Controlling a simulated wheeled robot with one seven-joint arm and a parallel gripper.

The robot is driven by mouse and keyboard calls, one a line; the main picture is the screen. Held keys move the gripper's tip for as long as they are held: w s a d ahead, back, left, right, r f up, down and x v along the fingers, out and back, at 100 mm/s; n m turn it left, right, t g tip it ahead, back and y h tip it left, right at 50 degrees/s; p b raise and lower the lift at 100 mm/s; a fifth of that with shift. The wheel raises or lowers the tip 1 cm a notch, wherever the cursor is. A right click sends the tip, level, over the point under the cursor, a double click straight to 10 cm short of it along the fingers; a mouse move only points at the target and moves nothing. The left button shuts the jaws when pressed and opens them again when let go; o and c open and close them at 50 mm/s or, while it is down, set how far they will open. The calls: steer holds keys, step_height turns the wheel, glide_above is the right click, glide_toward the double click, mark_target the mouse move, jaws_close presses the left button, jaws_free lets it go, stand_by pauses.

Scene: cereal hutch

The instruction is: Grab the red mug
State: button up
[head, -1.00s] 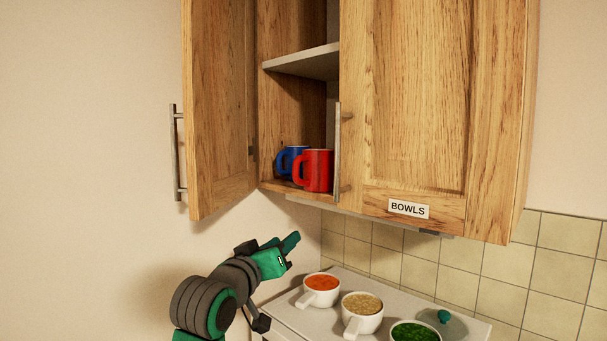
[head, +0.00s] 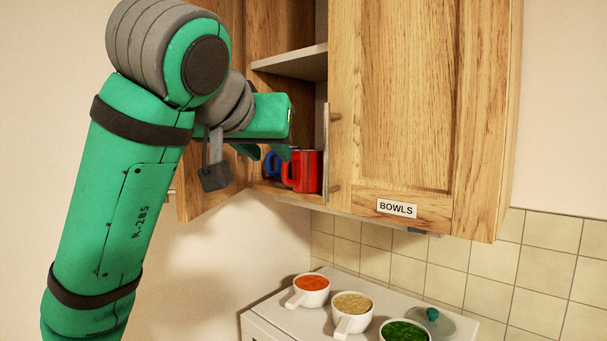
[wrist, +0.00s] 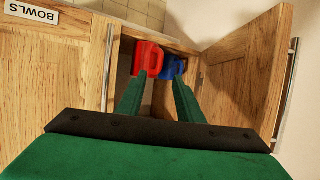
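The red mug (head: 309,172) stands upright on the bottom shelf of the open wall cabinet, its handle facing left in the head view. The blue mug (head: 271,163) is just behind and left of it, partly hidden. My gripper (head: 268,152) is at the cabinet opening, close in front of the mugs. In the wrist view my gripper (wrist: 160,95) has its two fingers spread apart with nothing between them. The red mug (wrist: 148,58) lies beyond the fingertips, toward the left finger, and the blue mug (wrist: 172,67) is right of it.
The open left door (wrist: 250,75) and the closed door labelled BOWLS (head: 395,100) flank the opening. A middle shelf (head: 292,64) is above the mugs.

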mark_target(284, 168)
steer(key=x, duration=0.9)
steer(key=shift+w+d+f, duration=0.15)
steer(key=shift+w, duration=0.2)
jaws_close()
